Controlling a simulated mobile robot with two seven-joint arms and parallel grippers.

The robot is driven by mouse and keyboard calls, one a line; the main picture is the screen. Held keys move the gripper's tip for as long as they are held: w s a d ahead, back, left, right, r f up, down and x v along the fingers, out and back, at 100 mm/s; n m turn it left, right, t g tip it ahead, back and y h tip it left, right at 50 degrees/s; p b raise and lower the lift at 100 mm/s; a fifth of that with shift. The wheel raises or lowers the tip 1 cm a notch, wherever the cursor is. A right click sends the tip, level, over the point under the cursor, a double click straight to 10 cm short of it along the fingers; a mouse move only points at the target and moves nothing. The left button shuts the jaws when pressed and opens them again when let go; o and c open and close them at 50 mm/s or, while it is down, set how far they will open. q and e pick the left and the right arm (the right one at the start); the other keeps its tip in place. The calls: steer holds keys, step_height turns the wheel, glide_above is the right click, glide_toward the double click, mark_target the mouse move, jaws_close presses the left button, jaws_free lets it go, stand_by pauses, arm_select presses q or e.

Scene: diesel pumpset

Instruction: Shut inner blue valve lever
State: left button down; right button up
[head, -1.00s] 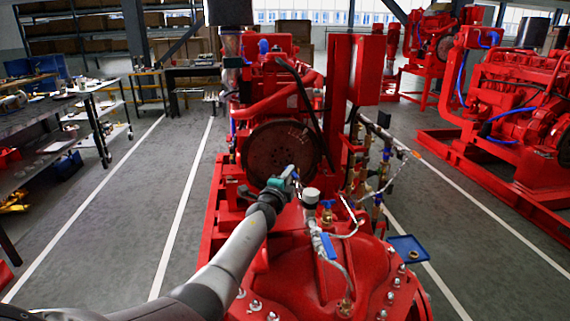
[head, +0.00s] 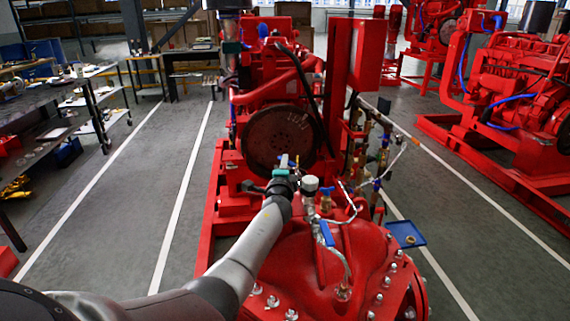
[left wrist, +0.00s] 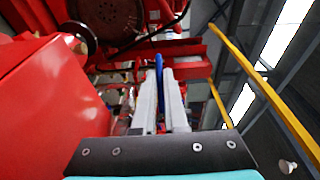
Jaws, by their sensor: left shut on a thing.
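My left gripper (head: 284,162) is over the front end of the red pumpset, left of the round gauge (head: 310,184). In the left wrist view its two pale fingers (left wrist: 164,105) are close together, with a narrow blue lever (left wrist: 159,72) between them. In the head view the gripped lever is mostly hidden by the gripper. Another blue lever (head: 326,232) is on the silver pipe, nearer me and right of the gripper. A small blue valve handle (head: 326,191) is beside the gauge. My right gripper is not in view.
A dark flywheel disc (head: 277,138) is just beyond the gripper. Pipes and hoses (head: 368,165) stand to the right, and a blue tray (head: 406,233) is at the red casing's right edge. The floor on the left is free.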

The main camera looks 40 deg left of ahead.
arm_select(q)
steer(key=c, duration=1)
jaws_free()
steer(key=shift+o, duration=0.2)
steer(key=shift+s, duration=0.1)
steer(key=p+v, duration=0.3)
steer(key=v, duration=0.1)
steer(key=shift+s+d+r, duration=0.1)
steer(key=shift+s+d, duration=0.15)
steer(key=shift+s, duration=0.05)
steer(key=p+v, duration=0.1)
steer(key=v, duration=0.8)
steer(key=shift+w+p, duration=0.1)
steer(key=shift+p, duration=0.3)
steer(key=shift+v, duration=0.75)
